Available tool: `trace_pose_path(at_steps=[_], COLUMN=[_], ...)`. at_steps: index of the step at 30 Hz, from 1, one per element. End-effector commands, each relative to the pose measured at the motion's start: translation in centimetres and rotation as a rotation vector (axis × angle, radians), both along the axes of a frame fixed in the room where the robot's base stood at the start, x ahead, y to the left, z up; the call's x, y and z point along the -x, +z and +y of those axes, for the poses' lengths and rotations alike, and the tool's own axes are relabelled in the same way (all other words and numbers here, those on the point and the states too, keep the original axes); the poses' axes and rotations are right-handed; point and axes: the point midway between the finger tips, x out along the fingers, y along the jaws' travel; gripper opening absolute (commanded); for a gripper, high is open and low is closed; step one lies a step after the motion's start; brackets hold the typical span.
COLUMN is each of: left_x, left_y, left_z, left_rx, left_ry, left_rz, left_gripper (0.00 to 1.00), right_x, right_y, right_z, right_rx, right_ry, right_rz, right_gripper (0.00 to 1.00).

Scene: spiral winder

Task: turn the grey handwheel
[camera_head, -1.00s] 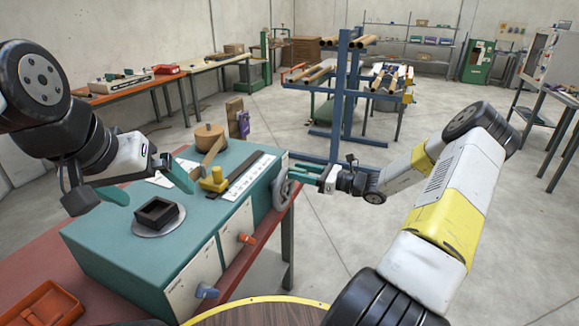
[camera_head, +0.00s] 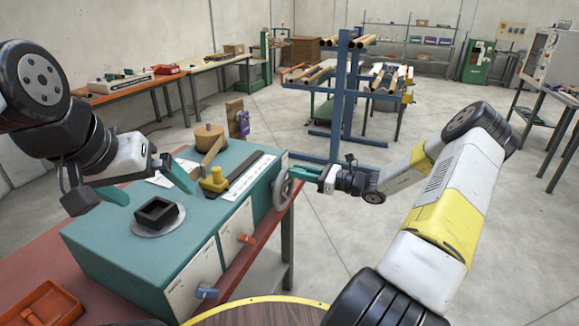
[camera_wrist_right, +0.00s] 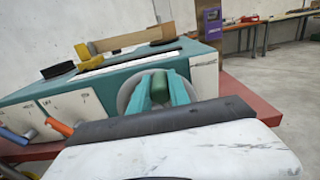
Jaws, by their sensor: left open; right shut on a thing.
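The grey handwheel (camera_head: 282,188) is on the right end of the teal winder box (camera_head: 120,232). My right gripper (camera_head: 300,173) reaches it from the right. In the right wrist view its two teal fingers (camera_wrist_right: 160,92) are shut on a dark green handle (camera_wrist_right: 160,86), in front of the grey wheel (camera_wrist_right: 129,92). The fingers and my wrist hide part of the wheel. My left gripper (camera_head: 148,188) is open and empty above the left part of the box.
An orange tray (camera_head: 40,307) lies at lower left. Floor right of the wheel is clear.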

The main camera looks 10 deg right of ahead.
Motion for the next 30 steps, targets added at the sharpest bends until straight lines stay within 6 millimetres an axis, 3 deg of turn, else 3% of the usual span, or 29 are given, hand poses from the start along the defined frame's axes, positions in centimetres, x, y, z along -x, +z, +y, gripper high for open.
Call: trace_pose_path(at_steps=[30], left_x=[0.0], left_y=[0.0], left_z=[0.0], left_rx=[0.0], left_ry=[0.0], left_rz=[0.0], left_gripper=[1.0], right_x=[0.26], right_y=[0.04], right_z=[0.09], right_rx=[0.021], right_ry=[-0.001], right_rz=[-0.031], right_gripper=[0.0])
